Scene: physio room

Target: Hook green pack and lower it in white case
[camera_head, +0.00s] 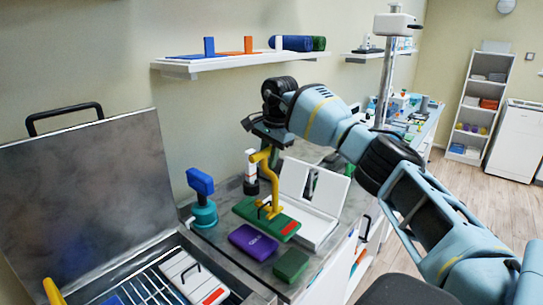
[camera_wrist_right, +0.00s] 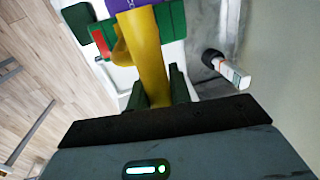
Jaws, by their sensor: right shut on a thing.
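My right gripper (camera_head: 266,140) is shut on the upper part of a yellow hook (camera_head: 272,186); the hook also shows in the right wrist view (camera_wrist_right: 146,60). Its lower end is at the dark handle on top of the green pack (camera_head: 248,209), which has a red label. I cannot tell whether the hook bears the pack's weight. The white case (camera_head: 325,185) stands open behind and right of the pack, lid up. The pack overlaps the case's left side in the head view; I cannot tell its height. My left gripper is out of view.
A purple pack (camera_head: 253,242) and a small dark green block (camera_head: 291,264) lie in front. A blue-topped teal stand (camera_head: 203,213) and a white bottle (camera_head: 251,160) are to the left and behind. A metal box with raised lid (camera_head: 85,200) stands left. A wall shelf (camera_head: 235,64) is above.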

